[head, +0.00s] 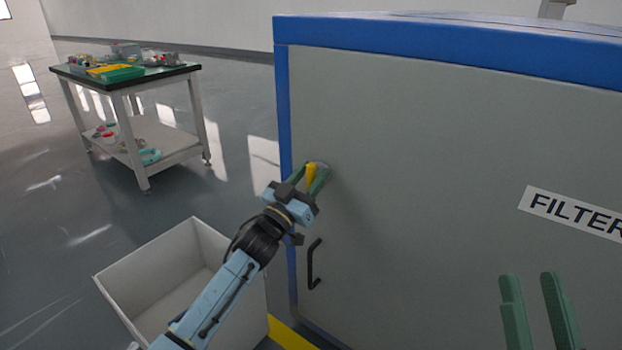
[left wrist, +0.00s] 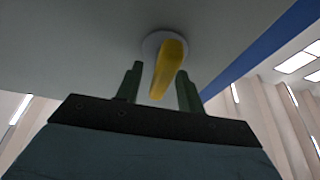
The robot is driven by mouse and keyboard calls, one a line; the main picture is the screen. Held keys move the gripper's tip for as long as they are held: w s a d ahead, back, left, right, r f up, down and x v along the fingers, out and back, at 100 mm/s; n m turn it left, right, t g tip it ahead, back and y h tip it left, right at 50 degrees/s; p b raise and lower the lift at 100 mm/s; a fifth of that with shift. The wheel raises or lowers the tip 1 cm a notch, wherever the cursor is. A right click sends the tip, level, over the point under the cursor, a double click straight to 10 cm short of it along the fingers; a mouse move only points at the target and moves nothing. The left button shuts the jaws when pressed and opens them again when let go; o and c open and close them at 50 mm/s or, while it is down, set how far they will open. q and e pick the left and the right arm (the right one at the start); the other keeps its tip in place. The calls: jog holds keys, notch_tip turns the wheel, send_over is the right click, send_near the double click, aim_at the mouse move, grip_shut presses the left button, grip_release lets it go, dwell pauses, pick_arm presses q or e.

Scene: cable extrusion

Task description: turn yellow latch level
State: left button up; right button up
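The yellow latch (head: 311,174) sits near the left edge of the grey cabinet door (head: 430,150). In the head view it stands close to upright. In the left wrist view the yellow latch (left wrist: 169,68) is on a pale round base and leans slightly. My left gripper (head: 311,180) is at the latch, with one green finger on each side of it. In the left wrist view the fingers of my left gripper (left wrist: 160,85) are apart, with gaps beside the latch. My right gripper (head: 533,300) is open and empty in front of the door at lower right.
A black door handle (head: 313,264) is below the latch. The cabinet has a blue frame (head: 284,120) and a FILTER label (head: 575,211). A white open bin (head: 125,268) stands on the floor at lower left. A table (head: 130,80) with several items is farther back.

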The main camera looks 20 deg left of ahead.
pick_arm(q)
jog(key=shift+w, duration=0.1)
grip_shut()
